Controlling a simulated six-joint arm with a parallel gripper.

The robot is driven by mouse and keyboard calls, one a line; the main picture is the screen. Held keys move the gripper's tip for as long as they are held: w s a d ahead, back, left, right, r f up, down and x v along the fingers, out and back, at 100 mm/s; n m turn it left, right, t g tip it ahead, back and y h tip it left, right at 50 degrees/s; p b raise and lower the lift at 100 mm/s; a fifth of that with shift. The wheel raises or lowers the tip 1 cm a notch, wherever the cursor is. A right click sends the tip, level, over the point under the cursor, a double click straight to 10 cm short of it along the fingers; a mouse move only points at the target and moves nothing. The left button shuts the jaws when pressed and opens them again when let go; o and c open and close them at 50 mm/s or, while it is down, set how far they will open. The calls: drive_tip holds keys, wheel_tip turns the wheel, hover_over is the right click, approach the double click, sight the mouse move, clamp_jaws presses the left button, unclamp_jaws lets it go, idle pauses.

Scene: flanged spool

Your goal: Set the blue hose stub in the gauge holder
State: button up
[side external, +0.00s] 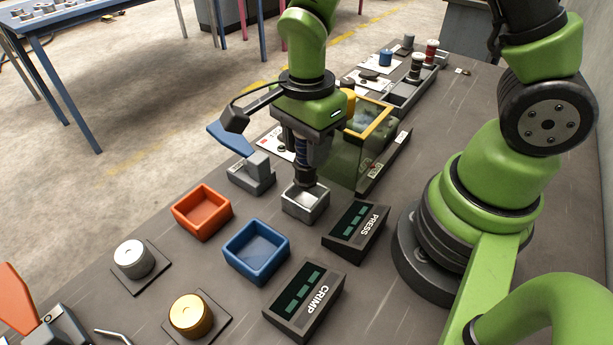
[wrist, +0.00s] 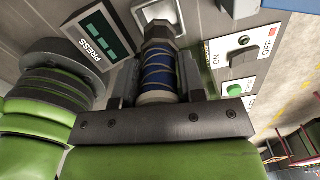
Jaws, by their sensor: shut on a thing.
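The blue hose stub (wrist: 158,70), ribbed blue with pale end bands, is upright between the two fingers of my gripper (side external: 303,163) in the wrist view. My gripper is shut on it. In the side view the stub is mostly hidden by the fingers. A grey, open-topped square metal holder (side external: 305,208) stands directly below; it looks like the gauge holder. Its rim also shows beyond the stub's far end in the wrist view (wrist: 150,10). The stub's dark lower end is at or just above the holder's opening; I cannot tell whether they touch.
A grey block fixture (side external: 252,178) stands left of the holder, and a glass-sided box (side external: 350,155) close behind right. An orange tray (side external: 202,214), a blue tray (side external: 257,253), a PRESS panel (side external: 356,232) and a CRIMP panel (side external: 304,302) lie in front.

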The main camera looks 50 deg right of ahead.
sight(306, 173)
drive_tip(key=shift+f, duration=2.7)
drive_tip(key=shift+f, duration=0.1)
drive_tip(key=shift+f, duration=0.15)
drive_tip(key=o, duration=1.1)
